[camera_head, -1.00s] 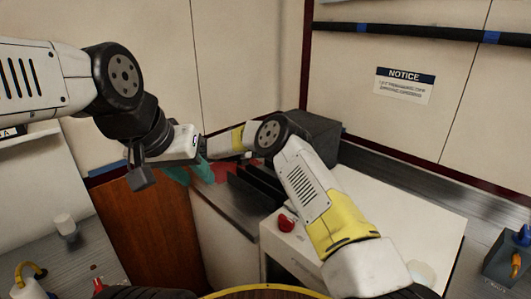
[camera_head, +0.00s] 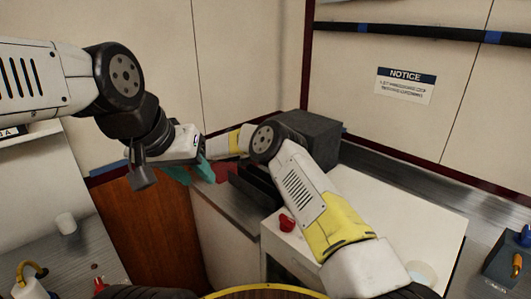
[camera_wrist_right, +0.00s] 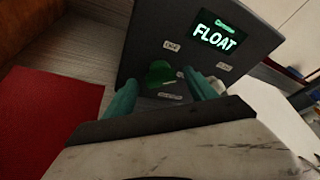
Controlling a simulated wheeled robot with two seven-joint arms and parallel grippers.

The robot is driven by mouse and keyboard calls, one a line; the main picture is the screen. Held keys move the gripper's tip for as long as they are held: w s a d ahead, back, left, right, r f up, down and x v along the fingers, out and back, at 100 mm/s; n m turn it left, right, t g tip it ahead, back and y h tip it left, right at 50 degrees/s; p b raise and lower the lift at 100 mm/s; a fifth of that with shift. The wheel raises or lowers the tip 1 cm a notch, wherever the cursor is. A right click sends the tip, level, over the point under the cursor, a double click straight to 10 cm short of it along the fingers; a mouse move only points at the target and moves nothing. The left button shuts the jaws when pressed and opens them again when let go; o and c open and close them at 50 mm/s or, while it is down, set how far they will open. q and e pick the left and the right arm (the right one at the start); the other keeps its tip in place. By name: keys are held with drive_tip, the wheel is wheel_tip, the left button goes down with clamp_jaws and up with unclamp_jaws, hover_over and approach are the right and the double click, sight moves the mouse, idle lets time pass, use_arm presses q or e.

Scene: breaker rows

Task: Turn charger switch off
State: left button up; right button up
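The charger is a dark box whose front panel (camera_wrist_right: 248,68) fills the upper right wrist view. A green display (camera_wrist_right: 217,31) on it reads FLOAT. Below is a green rotary switch (camera_wrist_right: 160,73) with small labels around it. My right gripper (camera_wrist_right: 162,92) is open, its teal fingers apart, with the switch showing between the tips; I cannot tell whether they touch it. In the head view the dark box (camera_head: 313,134) stands behind my right arm, which hides its front and the right fingers. My left gripper (camera_head: 190,173) hangs at left with teal fingers spread, apparently empty.
A red mat (camera_wrist_right: 48,118) lies left of the charger. A white cabinet (camera_head: 395,200) with a red knob (camera_head: 286,223) stands near my right arm. A notice sign (camera_head: 406,86) is on the back wall. Several small items sit at the lower left and right.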

drive_tip(key=v, duration=0.7)
drive_tip(key=shift+s+a+r, duration=0.2)
drive_tip(key=shift+s+a, duration=0.05)
drive_tip(key=shift+a, duration=0.05)
drive_tip(key=shift+c, duration=0.3)
